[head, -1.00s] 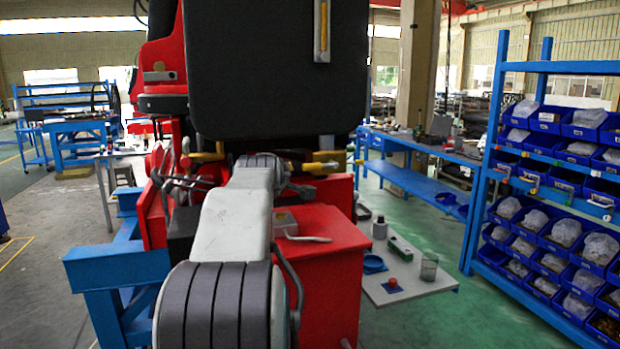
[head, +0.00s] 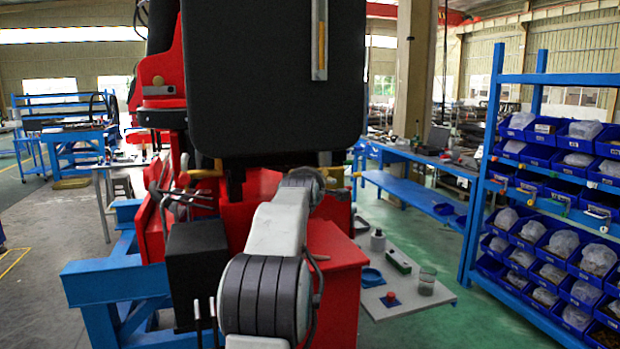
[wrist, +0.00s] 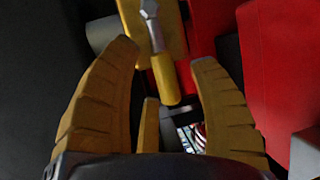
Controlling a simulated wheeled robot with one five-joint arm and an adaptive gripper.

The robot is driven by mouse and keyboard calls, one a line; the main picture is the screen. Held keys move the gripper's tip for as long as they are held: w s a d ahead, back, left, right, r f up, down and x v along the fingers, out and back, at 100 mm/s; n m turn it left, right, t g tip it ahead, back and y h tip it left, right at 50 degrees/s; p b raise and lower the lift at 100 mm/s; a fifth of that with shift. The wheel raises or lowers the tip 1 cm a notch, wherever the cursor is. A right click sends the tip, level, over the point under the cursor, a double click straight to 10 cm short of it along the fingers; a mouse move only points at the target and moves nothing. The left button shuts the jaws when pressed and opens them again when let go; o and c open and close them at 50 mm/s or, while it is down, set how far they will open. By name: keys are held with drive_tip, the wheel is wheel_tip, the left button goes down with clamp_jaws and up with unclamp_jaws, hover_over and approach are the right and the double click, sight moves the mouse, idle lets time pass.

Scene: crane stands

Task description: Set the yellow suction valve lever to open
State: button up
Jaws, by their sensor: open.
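The yellow lever (wrist: 164,78) is in the wrist view, with a yellow grip at its lower end and a grey metal stem above. The stem runs up to a bolt in front of a yellow valve body (wrist: 178,28). My gripper (wrist: 166,56) is open, with one brown-yellow finger on each side of the lever. Gaps show between the grip and both fingers; contact is not visible. In the head view, my arm hides the gripper, and I cannot make out the lever there.
A large black seat back (head: 275,85) stands above my arm. A red box (head: 335,270) is close on its right and a black box (head: 195,268) on its left. Control levers (head: 172,195) stand at the left.

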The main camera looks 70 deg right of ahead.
drive_tip(key=shift+w+d+f, duration=0.1)
drive_tip(key=shift+d, duration=0.2)
clamp_jaws()
idle(0.5)
